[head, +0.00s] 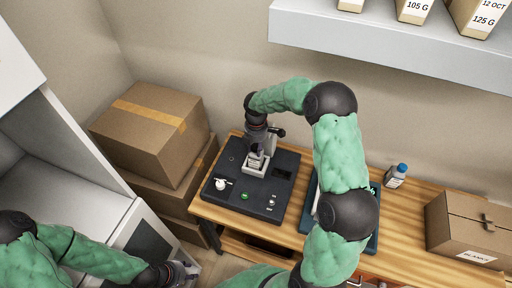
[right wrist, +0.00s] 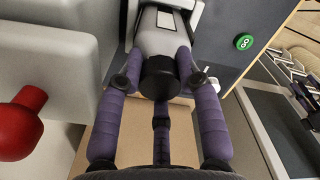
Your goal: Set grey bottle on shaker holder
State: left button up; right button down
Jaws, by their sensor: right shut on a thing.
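In the right wrist view the grey bottle (right wrist: 160,40) has a black cap (right wrist: 161,77) and a pale label. My right gripper (right wrist: 162,80) is shut on it, one purple finger on each side. In the head view my right gripper (head: 257,148) is over the dark shaker machine, at its pale holder (head: 247,171). The bottle is at the holder, mostly hidden by the gripper. Whether it is fully seated I cannot tell. My left gripper (head: 182,272) is low at the left, away from the machine; its fingers are unclear.
The machine (head: 285,165) has a green button (head: 244,196) and a white knob (head: 220,184). A blue tray (head: 373,243) lies to its right, partly behind my arm. Stacked boxes (head: 150,130) stand left.

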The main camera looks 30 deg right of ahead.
jog(key=shift+f, duration=0.15)
jog(key=c, duration=1.1)
grip_release()
notch_tip(320, 180, up, 8)
jog(key=shift+f+p, duration=0.1)
jog(key=shift+p, duration=0.25)
